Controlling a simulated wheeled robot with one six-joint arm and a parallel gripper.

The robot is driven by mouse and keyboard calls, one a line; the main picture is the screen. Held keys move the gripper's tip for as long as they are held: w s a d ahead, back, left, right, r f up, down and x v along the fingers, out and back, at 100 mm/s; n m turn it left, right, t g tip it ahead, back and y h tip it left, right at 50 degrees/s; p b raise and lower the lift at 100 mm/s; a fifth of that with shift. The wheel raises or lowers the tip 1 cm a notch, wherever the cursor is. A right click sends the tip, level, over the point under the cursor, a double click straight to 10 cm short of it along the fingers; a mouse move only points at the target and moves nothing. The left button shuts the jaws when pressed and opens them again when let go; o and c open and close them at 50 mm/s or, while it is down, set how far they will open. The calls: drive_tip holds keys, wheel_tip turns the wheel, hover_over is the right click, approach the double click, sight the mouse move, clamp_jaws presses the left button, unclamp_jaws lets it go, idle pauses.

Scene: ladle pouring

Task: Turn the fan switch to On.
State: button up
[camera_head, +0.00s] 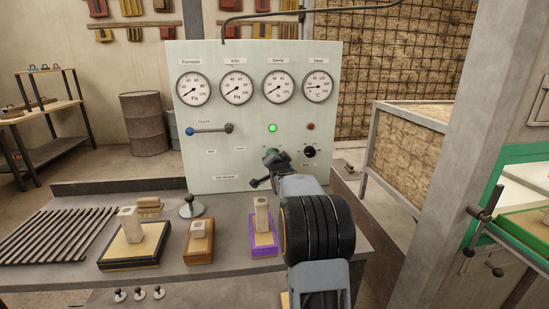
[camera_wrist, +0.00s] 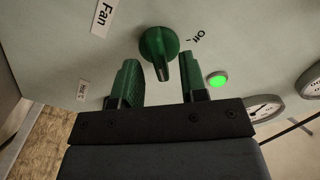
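The fan switch is a dark green rotary knob (camera_wrist: 158,45) on a pale panel, seen in the wrist view just ahead of my fingers. A "Fan" label (camera_wrist: 103,17) lies left of it, and a small label that seems to read "Off" (camera_wrist: 197,37) lies to its right. The knob's pointer end hangs down in the picture between my fingers. My gripper (camera_wrist: 159,65) is open, with one green finger on each side of the pointer and visible gaps. In the head view my gripper (camera_head: 268,168) is at the panel's lower middle and mostly hides the knob.
The control panel (camera_head: 210,160) carries several dials, a lit green lamp (camera_head: 272,128), a blue-ended lever (camera_head: 208,130) and a black knob (camera_head: 309,152) to the right. Below, the bench holds molds (camera_head: 137,240), a purple-edged block (camera_head: 263,240) and rods (camera_head: 55,235).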

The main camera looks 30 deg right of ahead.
drive_tip(key=v, duration=0.6)
drive_tip(key=shift+s, duration=0.25)
drive_tip(key=shift+a+r, duration=0.1)
drive_tip(key=shift+a, duration=0.05)
